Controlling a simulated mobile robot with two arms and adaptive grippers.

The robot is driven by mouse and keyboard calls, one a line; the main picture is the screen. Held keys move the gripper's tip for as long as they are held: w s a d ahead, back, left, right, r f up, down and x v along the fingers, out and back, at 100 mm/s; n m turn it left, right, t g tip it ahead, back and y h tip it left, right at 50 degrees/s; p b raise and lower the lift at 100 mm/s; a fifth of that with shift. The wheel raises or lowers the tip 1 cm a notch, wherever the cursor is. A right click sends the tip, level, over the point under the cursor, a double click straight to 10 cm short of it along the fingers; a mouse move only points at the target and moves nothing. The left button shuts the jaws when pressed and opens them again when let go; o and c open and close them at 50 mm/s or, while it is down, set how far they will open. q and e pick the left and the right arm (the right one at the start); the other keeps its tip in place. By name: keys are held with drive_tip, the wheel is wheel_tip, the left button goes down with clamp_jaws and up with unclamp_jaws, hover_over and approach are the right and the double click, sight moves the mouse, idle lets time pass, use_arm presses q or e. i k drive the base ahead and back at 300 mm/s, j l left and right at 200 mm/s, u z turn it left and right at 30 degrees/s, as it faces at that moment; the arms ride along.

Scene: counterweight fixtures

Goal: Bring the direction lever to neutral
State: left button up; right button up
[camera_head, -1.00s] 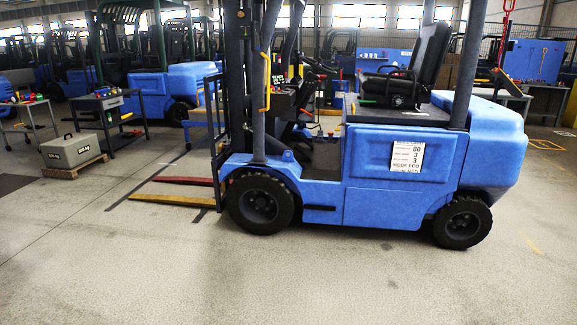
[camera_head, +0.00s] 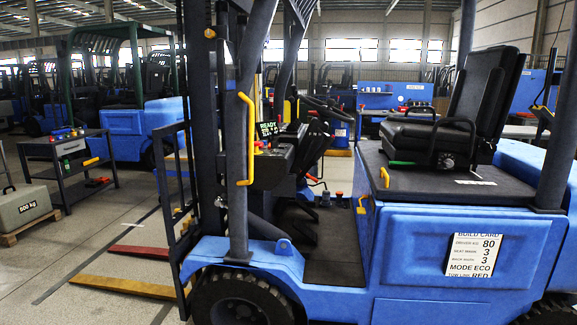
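The blue forklift (camera_head: 450,225) stands side-on and fills the middle and right of the head view. Its operator area shows a dark dashboard with a small lit display (camera_head: 266,130) reading READY, a black steering wheel (camera_head: 326,106) and a black seat (camera_head: 440,135). I cannot make out which part near the wheel is the direction lever, or its position. A small orange-red part (camera_head: 313,180) shows below the dashboard. Neither of my grippers is in view.
A yellow grab handle (camera_head: 245,140) is on the front pillar. The forks (camera_head: 125,287) extend left near the floor. A dark tool cart (camera_head: 68,165) and a grey 500 kg weight (camera_head: 22,210) stand at left. A build card (camera_head: 473,256) is on the forklift's side.

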sight(325, 136)
drive_tip(key=i+z, duration=0.15)
drive_tip(key=i, duration=0.3)
drive_tip(key=i+j+z, duration=0.15)
drive_tip(key=i, duration=0.3)
drive_tip(key=i+l+u, duration=0.1)
drive_tip(key=i, duration=0.2)
drive_tip(key=i+l+u, duration=0.15)
drive_tip(key=i, duration=0.15)
